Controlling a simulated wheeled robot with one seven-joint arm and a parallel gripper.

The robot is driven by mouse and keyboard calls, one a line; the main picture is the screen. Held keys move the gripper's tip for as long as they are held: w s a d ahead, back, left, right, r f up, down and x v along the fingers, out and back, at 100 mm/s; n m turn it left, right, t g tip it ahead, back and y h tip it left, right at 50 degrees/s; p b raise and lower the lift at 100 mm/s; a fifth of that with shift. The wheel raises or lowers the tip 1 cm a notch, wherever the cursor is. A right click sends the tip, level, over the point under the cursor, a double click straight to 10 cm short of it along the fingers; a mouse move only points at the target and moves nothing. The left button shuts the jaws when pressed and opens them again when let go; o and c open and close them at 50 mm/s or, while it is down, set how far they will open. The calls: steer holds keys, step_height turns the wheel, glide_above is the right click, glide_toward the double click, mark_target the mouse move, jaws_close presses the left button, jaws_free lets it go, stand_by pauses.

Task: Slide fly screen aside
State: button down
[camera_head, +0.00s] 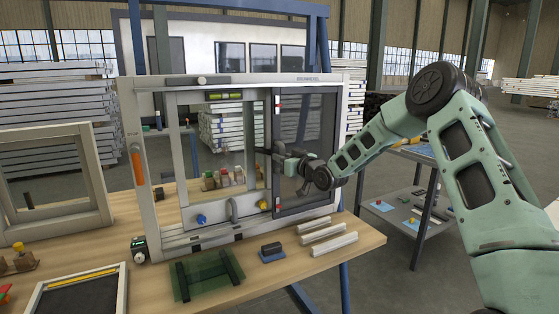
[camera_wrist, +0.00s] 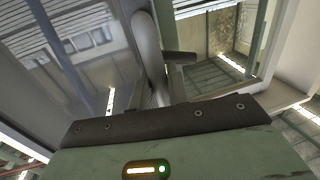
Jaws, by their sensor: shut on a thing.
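The fly screen (camera_head: 310,125) is a dark mesh panel in a dark frame. It covers the right part of the upright white window frame (camera_head: 140,190) on the workbench, with small red and white pieces on its left edge. My gripper (camera_head: 277,158) reaches in from the right and is shut at the screen's left edge, about mid-height. In the wrist view the mesh (camera_wrist: 70,75) fills the left side, and a grey upright part stands in the middle. The exact contact is hidden by the gripper.
An orange handle (camera_head: 137,166) sits on the window frame's left post. Several small jars (camera_head: 225,178) show through the opening left of the screen. A green glass piece (camera_head: 208,274), a dark block (camera_head: 272,252) and white strips (camera_head: 328,242) lie on the bench (camera_head: 350,232) in front.

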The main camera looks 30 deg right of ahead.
steer(key=shift+d, duration=0.35)
steer(key=c, duration=1.4)
jaws_free()
steer(key=shift+d, duration=0.1)
steer(key=shift+c, duration=0.2)
steer(key=shift+s, duration=0.2)
steer(key=b+v, duration=0.3)
steer(key=v, duration=1.4)
steer(key=shift+a, duration=0.25)
